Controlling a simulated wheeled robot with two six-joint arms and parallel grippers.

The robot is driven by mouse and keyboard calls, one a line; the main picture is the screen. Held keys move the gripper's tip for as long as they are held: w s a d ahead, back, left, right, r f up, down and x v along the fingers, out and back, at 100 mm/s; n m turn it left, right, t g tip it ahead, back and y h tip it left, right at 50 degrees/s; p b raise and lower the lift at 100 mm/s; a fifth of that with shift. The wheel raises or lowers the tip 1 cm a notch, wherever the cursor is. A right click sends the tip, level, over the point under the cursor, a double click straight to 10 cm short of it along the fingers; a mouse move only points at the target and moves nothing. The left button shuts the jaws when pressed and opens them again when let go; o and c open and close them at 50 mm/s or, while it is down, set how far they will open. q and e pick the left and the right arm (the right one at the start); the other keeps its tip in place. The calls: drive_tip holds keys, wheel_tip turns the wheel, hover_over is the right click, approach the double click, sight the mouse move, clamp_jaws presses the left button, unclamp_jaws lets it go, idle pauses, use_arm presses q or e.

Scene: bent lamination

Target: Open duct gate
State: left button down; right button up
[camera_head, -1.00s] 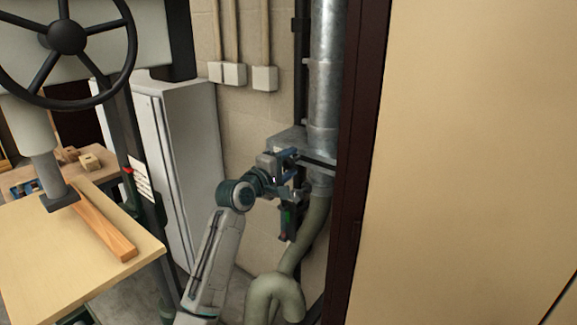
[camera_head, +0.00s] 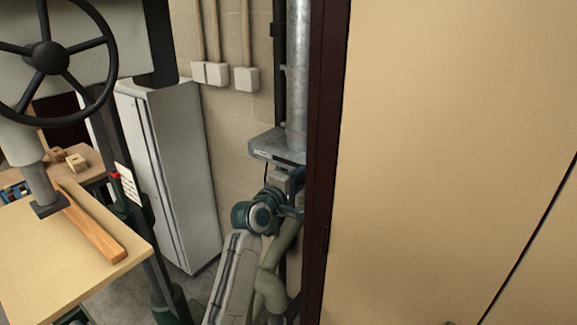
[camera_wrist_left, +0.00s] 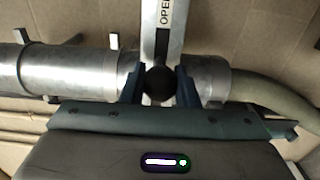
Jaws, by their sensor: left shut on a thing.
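The metal duct (camera_head: 297,70) runs down the wall, with the grey gate housing (camera_head: 272,147) around its lower part. In the left wrist view the duct (camera_wrist_left: 85,70) lies across the picture. A pale gate slide (camera_wrist_left: 166,25) marked "OPEN" crosses it, with a dark round knob (camera_wrist_left: 159,83) at its near end. My left gripper (camera_wrist_left: 159,92) is shut on this knob, one blue finger on each side. In the head view my left gripper (camera_head: 290,182) is just below the housing, partly hidden by its own wrist and the dark edge at right. My right gripper is not in view.
A tan panel (camera_head: 450,130) with a dark edge (camera_head: 322,150) stands close on the right. A flexible hose (camera_head: 272,285) hangs below the duct. A white cabinet (camera_head: 175,170) stands left of my arm, with a machine table (camera_head: 75,265) farther left.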

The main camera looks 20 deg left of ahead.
use_arm(q)
drive_tip(key=shift+s+d, duration=0.2)
drive_tip(key=shift+d, duration=0.4)
drive_tip(key=shift+a, duration=0.15)
drive_tip(key=c, duration=1.4)
unclamp_jaws()
drive_tip(key=shift+a, duration=0.1)
drive_tip(key=shift+o, duration=1.4)
drive_tip(key=shift+w, duration=0.1)
drive_tip(key=b+v, duration=0.2)
drive_tip(key=v, duration=0.9)
